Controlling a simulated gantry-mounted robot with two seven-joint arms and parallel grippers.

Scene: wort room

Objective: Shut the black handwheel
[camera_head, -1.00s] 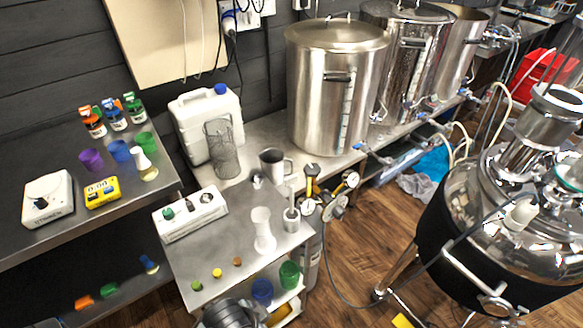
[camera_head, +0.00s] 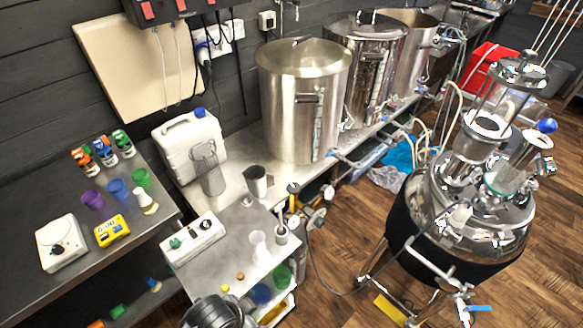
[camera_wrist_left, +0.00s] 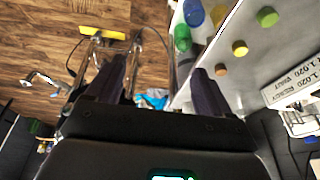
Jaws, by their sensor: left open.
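I cannot clearly make out the black handwheel. A black part of my arm shows at the bottom of the head view, with the fingertips out of sight. My right gripper is not in view.
The steel cart (camera_head: 236,262) carries a white instrument box (camera_head: 193,238) and small stoppers. Green (camera_head: 282,275) and blue cups stand on its lower shelf. A large steel vessel (camera_head: 470,215) with legs stands at the right.

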